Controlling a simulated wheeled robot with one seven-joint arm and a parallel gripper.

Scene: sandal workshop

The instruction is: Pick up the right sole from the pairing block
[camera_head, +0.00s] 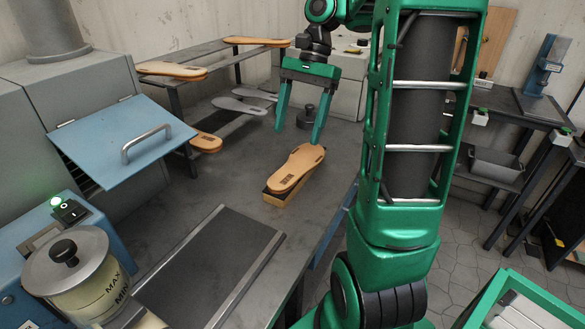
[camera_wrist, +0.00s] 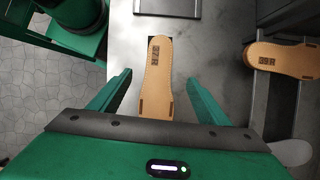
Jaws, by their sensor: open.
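A tan sole (camera_head: 297,168) with a dark printed mark lies on a low wooden pairing block (camera_head: 279,199) on the grey table. It also shows in the wrist view (camera_wrist: 158,82), lengthwise between my fingers. My green gripper (camera_head: 300,128) is open and empty, above and behind the sole in the head view. In the wrist view my fingers (camera_wrist: 158,100) stand apart on both sides of the sole, not touching it.
A rack (camera_head: 176,103) at the left back holds several soles; one sole (camera_wrist: 282,58) shows at right in the wrist view. A dark belt (camera_head: 215,262), a pot (camera_head: 75,275) and a blue machine flap (camera_head: 120,142) are at left. Table (camera_head: 240,180) around the block is clear.

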